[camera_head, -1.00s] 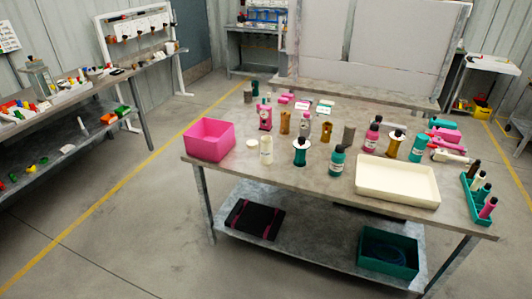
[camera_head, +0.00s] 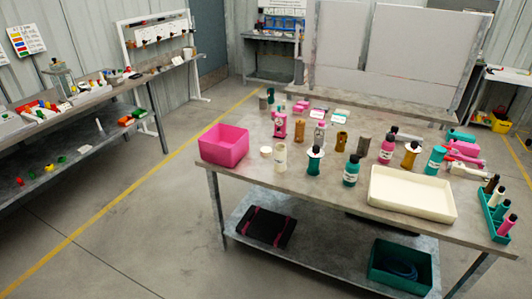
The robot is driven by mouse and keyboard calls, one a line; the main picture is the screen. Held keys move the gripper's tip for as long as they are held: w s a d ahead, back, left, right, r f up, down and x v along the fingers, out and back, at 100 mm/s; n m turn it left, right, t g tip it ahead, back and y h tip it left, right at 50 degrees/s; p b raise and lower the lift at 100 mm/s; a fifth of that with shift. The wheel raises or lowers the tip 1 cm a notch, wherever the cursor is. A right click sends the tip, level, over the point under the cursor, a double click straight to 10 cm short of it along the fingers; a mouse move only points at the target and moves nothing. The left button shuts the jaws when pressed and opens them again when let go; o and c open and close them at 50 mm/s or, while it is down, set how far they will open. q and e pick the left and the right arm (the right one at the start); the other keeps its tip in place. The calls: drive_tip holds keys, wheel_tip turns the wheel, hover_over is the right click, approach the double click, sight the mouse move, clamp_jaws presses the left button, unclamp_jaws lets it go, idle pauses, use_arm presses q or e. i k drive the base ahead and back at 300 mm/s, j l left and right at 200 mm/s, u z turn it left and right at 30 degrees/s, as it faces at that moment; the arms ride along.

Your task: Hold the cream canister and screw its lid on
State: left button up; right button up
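The cream canister (camera_head: 280,157) stands upright on the table, just right of the pink bin. A small cream disc (camera_head: 266,151), which looks like its lid, lies on the table to the left of the canister and apart from it. The canister's top looks open, though it is small at this distance. Neither of my grippers is in view.
The pink bin (camera_head: 224,145) stands at the table's left end. Several bottles and cylinders stand behind and to the right, including a teal bottle (camera_head: 351,171). A cream tray (camera_head: 412,194) and a teal rack (camera_head: 497,211) occupy the right. The tabletop's (camera_head: 262,174) front left is clear.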

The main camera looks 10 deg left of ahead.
sight(280, 151)
drive_tip(key=i+l, duration=0.2)
drive_tip(key=l, duration=0.15)
drive_tip(key=i+l, duration=0.25)
drive_tip(key=i+l+u, duration=0.1)
drive_tip(key=l, duration=0.3)
drive_tip(key=i+l, duration=0.35)
